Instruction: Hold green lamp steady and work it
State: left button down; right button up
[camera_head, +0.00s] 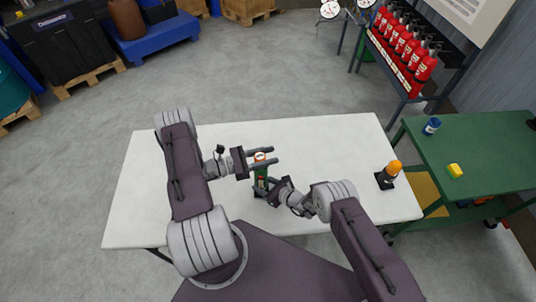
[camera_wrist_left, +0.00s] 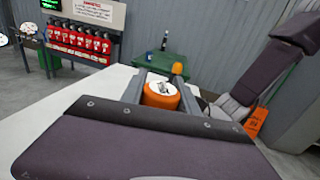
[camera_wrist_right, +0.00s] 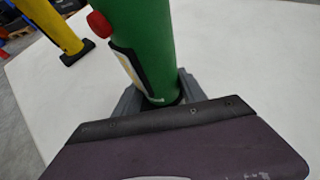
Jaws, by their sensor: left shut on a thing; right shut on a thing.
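The green lamp (camera_head: 261,174) stands at the middle of the white table, between my two grippers. Its orange head with a white top (camera_wrist_left: 160,95) sits between the fingers of my left gripper (camera_head: 274,156), which is shut on it. My right gripper (camera_head: 265,186) is shut on the green body lower down. In the right wrist view the green body (camera_wrist_right: 147,45) shows a pale label and a red button (camera_wrist_right: 99,24) on its side. Fingers hide part of the lower body.
An orange-topped lamp on a black base (camera_head: 388,175) stands at the right of the white table (camera_head: 330,140). A yellow lamp (camera_wrist_right: 52,25) shows in the right wrist view. A green table (camera_head: 490,150) adjoins on the right; a rack of red extinguishers (camera_head: 408,50) stands behind.

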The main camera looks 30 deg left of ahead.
pick_arm(q)
jog(key=shift+f, duration=1.3)
jog(key=c, duration=0.8)
grip_release()
jog(key=shift+c, duration=0.2)
notch_tip(320, 180, up, 10)
pick_arm(e)
jog(key=o, duration=1)
jog(key=shift+o, duration=0.2)
